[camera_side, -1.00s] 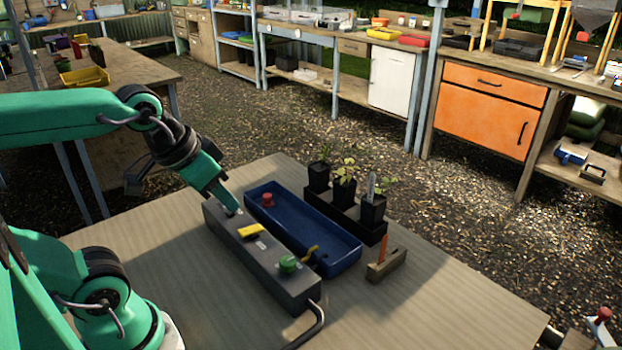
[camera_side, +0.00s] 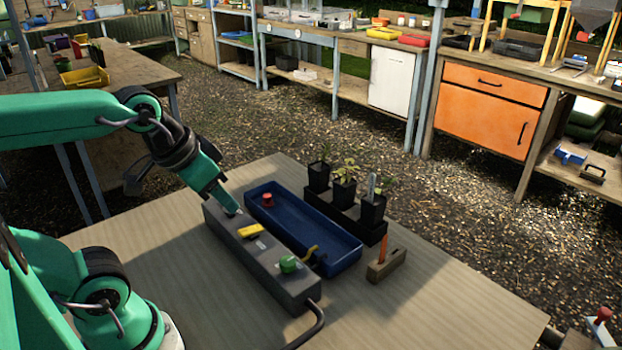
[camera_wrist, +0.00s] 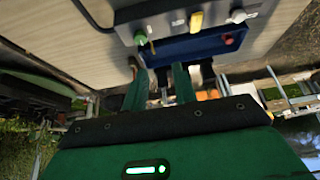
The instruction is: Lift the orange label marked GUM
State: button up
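An orange label (camera_side: 384,246) stands upright in a small wooden block (camera_side: 388,265) on the table, right of the blue tray. Its marking is too small to read. My gripper (camera_side: 230,208) is well left of the label, at the far end of the grey box; whether it touches the box cannot be told. In the wrist view my gripper's two green fingers (camera_wrist: 160,72) are spread apart, with no held object visible between them. The label is not clear in the wrist view.
The grey box (camera_side: 268,266) carries a yellow part (camera_side: 250,230) and a green knob (camera_side: 289,264). The blue tray (camera_side: 346,246) holds a red-topped item (camera_side: 267,199). Potted plants (camera_side: 344,192) stand behind the label. The table's front right is clear.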

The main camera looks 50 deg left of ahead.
jog(key=g, duration=0.6)
send_over(382, 256)
notch_tip(382, 256, down, 10)
jog(key=shift+a+f, duration=0.1)
jog(key=shift+f, duration=0.1)
jog(key=shift+w+f, duration=0.2)
jog(key=shift+f, duration=0.1)
jog(key=shift+f, duration=1.3)
jog(key=shift+f, duration=0.1)
